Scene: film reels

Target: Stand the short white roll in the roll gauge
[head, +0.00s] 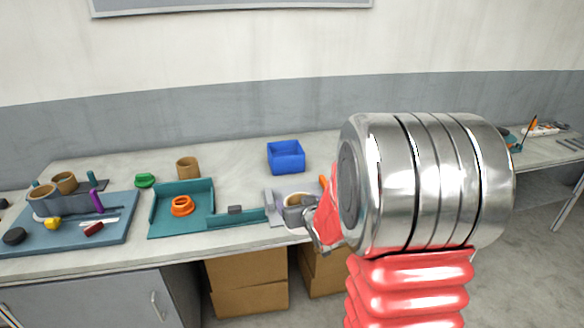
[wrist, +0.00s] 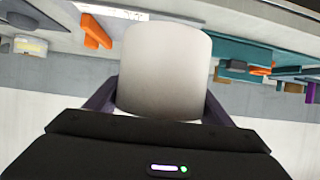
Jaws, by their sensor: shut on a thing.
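My gripper (head: 303,211) is out over the front edge of the bench, partly hidden behind my arm. In the wrist view its two dark fingers (wrist: 160,100) are shut on the short white roll (wrist: 165,70), one at each side. The roll looks plain and pale, and its lower part there is hidden by the gripper body.
A teal tray (head: 158,208) with an orange ring (head: 181,206) lies to the left, with a low teal rail (head: 236,219) beside it. A blue box (head: 286,158) stands behind. A blue board (head: 118,225) with several parts is at far left. Clear bench lies around the blue box.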

